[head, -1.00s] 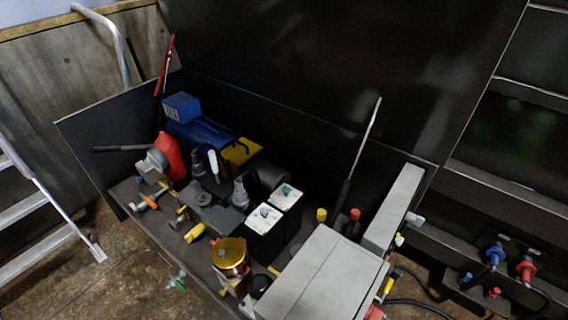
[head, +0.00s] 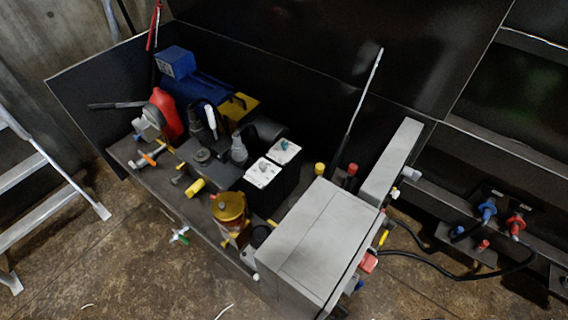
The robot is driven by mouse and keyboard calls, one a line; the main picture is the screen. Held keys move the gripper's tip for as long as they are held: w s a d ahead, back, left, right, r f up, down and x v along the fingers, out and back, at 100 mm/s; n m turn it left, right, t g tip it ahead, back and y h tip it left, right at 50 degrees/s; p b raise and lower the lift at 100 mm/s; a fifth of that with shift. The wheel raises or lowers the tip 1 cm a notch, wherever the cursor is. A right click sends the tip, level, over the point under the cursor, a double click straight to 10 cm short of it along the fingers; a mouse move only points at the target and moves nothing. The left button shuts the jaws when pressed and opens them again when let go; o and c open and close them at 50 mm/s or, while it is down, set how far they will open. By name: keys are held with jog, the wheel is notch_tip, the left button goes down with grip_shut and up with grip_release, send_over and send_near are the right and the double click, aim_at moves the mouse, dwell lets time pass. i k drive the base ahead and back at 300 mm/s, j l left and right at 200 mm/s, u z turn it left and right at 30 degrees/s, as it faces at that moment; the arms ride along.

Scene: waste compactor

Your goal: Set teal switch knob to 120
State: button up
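The teal switch knob (head: 284,144) is a small teal piece on the white top plate of a black box (head: 290,154), near the middle of the head view. Its angle and any scale marks are too small to read. Just left and in front of it is a similar box with a white top (head: 262,173) and a grey knob (head: 264,167). My gripper is not in the head view, and nothing of mine touches the knob.
A large grey cabinet (head: 318,240) stands right of the boxes. A gold-topped cylinder (head: 229,206) is in front, and a blue motor (head: 176,62) and red part (head: 166,114) are behind left. A thin upright lever (head: 370,80) rises behind. Open floor (head: 150,270) lies in front.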

aim_at(284, 144)
jog(key=i+u, duration=0.15)
jog(key=u, duration=1.25)
jog(key=i+l+u, duration=0.15)
jog(key=i+l, duration=0.45)
jog(key=i, duration=0.1)
